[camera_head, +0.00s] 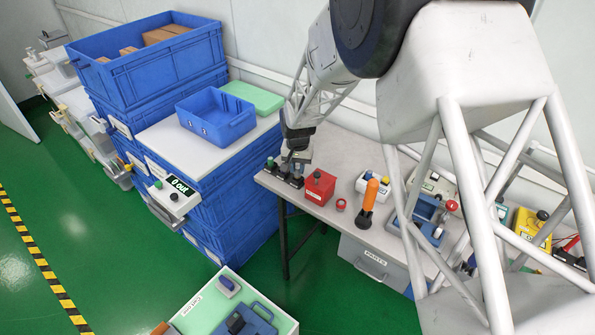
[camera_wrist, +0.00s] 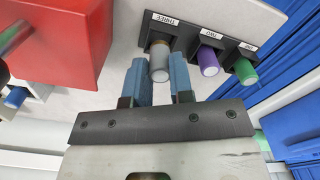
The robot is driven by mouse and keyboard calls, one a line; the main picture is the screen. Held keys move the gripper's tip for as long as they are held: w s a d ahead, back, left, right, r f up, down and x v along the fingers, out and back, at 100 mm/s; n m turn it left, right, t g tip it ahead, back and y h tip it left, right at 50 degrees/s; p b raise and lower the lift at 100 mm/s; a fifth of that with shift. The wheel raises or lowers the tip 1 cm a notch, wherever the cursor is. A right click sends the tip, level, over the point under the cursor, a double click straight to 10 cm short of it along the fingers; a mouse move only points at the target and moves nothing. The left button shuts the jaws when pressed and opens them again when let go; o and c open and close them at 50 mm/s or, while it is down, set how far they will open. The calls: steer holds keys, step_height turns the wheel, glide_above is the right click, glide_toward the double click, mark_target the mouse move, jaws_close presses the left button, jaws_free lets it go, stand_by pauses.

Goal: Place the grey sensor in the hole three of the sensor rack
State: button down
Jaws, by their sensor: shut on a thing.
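The grey sensor (camera_wrist: 159,67) is between the two blue fingers of my gripper (camera_wrist: 160,73) in the wrist view, and the gripper is shut on it. Its far end meets the dark sensor rack (camera_wrist: 184,32) at the hole labelled three; how deep it sits cannot be told. A purple sensor (camera_wrist: 207,60) stands in hole two and a green one (camera_wrist: 243,70) in hole one. In the head view my gripper (camera_head: 297,160) is over the rack (camera_head: 283,175) at the table's left end, and the grey sensor is too small to make out.
A red box (camera_head: 320,186) stands close beside the rack, also in the wrist view (camera_wrist: 55,40). An orange handheld device (camera_head: 369,198) and a small red ring (camera_head: 341,205) are farther right on the table (camera_head: 340,150). Stacked blue crates (camera_head: 230,200) stand left of it.

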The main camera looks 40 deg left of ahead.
mark_target(298, 167)
steer(key=shift+f, duration=1)
steer(key=shift+f, duration=0.15)
steer(key=c, duration=1)
jaws_free()
steer(key=shift+r, duration=0.2)
step_height(298, 167, up, 12)
